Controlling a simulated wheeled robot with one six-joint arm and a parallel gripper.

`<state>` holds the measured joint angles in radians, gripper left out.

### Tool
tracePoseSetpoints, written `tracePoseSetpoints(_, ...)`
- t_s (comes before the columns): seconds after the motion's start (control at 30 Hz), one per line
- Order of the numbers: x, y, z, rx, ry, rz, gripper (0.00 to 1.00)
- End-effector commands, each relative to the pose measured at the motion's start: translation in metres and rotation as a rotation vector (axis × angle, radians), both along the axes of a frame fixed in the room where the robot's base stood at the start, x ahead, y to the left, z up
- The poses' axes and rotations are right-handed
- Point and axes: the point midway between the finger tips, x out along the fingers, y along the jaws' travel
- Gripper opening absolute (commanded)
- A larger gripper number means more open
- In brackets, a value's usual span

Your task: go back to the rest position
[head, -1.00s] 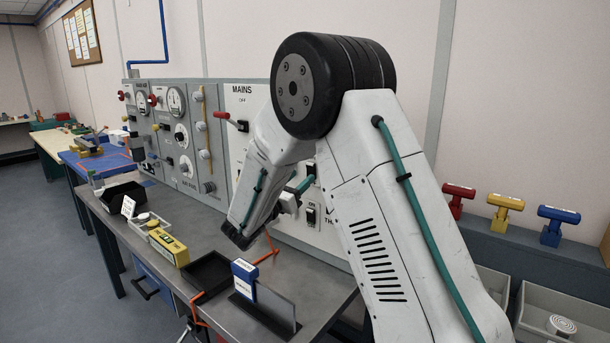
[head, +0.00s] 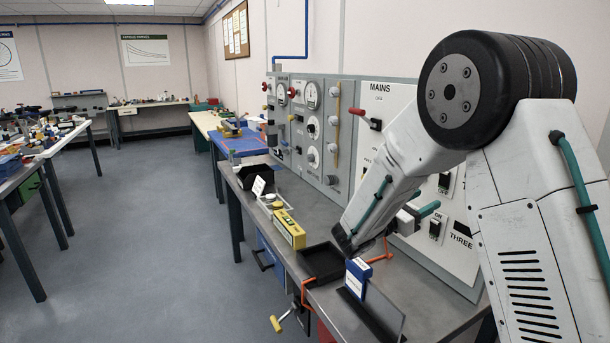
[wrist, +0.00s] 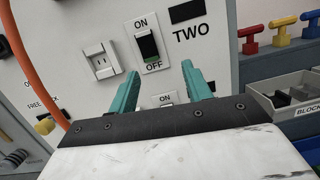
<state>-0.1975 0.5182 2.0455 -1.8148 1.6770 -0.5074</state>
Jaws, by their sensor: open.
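My gripper shows in the wrist view (wrist: 160,88) with two teal fingers spread apart and nothing between them. It faces the panel (wrist: 85,25), near the ON/OFF switch (wrist: 148,46) beside the label TWO; I cannot tell the exact gap. In the head view my arm (head: 385,175) bends down over the bench at the right, and teal finger parts (head: 428,209) show beyond the forearm, in front of the panel (head: 349,130). The forearm hides part of the panel.
A black tray (head: 318,262), a yellow box (head: 290,229) and a blue-and-white box (head: 357,277) stand on the bench (head: 300,205). An orange cable (wrist: 30,75) runs close at the left in the wrist view. Open floor (head: 150,220) lies left of the bench.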

Motion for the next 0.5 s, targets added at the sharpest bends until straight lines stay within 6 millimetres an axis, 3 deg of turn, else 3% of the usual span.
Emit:
tracePoseSetpoints(0.03,-0.011,-0.005,-0.014,0.052,0.003,-0.034,0.49)
tracePoseSetpoints(0.13,-0.045,-0.017,-0.029,0.192,-0.032,-0.138,0.49)
tracePoseSetpoints(0.33,-0.140,-0.031,-0.034,0.527,-0.213,-0.419,0.49)
tracePoseSetpoints(0.5,-0.220,-0.019,-0.032,0.816,-0.426,-0.670,0.49)
